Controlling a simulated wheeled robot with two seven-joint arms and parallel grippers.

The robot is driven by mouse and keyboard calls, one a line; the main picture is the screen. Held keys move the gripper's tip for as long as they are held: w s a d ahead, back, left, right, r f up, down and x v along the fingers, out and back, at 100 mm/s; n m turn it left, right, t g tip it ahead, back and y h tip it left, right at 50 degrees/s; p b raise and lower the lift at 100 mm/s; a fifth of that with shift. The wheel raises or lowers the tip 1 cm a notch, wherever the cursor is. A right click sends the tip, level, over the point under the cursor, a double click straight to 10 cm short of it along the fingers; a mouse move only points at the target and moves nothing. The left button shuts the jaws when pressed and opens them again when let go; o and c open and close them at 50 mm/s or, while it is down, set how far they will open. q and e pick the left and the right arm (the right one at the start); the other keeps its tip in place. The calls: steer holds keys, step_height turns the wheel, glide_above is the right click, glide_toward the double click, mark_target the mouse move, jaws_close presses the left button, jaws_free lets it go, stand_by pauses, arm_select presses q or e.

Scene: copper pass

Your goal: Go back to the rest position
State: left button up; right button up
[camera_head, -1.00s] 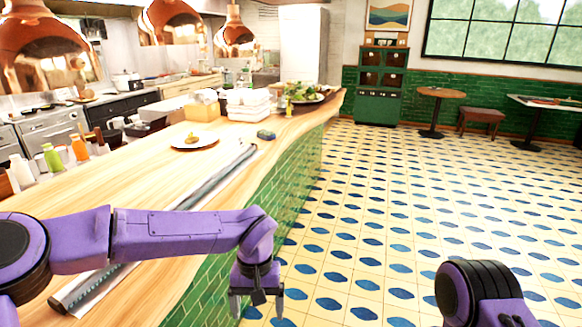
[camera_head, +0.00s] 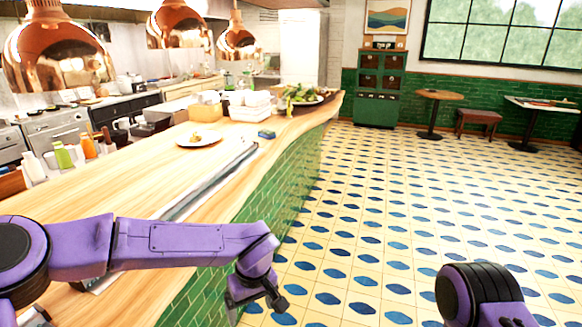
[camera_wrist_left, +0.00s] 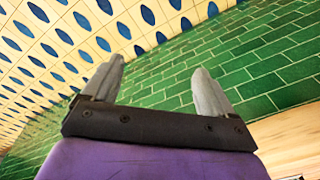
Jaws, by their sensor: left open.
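My left gripper (camera_head: 256,306) hangs at the end of the purple left arm, beside the green-tiled front of the wooden counter (camera_head: 130,165) and over the tiled floor. In the left wrist view its two grey fingers (camera_wrist_left: 155,90) stand wide apart with nothing between them; the green tiles (camera_wrist_left: 240,65) and the patterned floor show past them. My right arm shows only as a purple link at the lower right of the head view; its gripper is out of the picture.
On the counter are a plate with food (camera_head: 199,140), a dark blue-green block (camera_head: 266,134), a long grey strip (camera_head: 210,180), white containers (camera_head: 250,106) and several bottles (camera_head: 64,157). Copper lamps (camera_head: 52,50) hang above. The floor (camera_head: 420,215) to the right is clear.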

arm_select(q)
steer(key=s+a+f+n+t+y, duration=0.25)
steer(key=a+f, duration=0.25)
steer(key=f, duration=0.3)
steer(key=s+a+f+n+t+y, duration=0.1)
steer(key=s+a+f+n+t, duration=0.15)
steer(key=a+f, duration=0.4)
steer(key=s+a+f+m, duration=0.1)
steer(key=s+a+f, duration=0.2)
steer(key=s, duration=0.4)
steer(key=s+a+f+m+g+h, duration=0.1)
steer(key=s+a+f+m, duration=0.1)
steer(key=s, duration=0.6)
steer(key=s+a+f+m+g, duration=0.1)
steer(key=s+a+f, duration=0.2)
steer(key=s, duration=0.4)
steer(key=shift+s+a+f+h, duration=0.15)
steer(key=shift+a+f+h, duration=0.25)
steer(key=shift+a, duration=0.3)
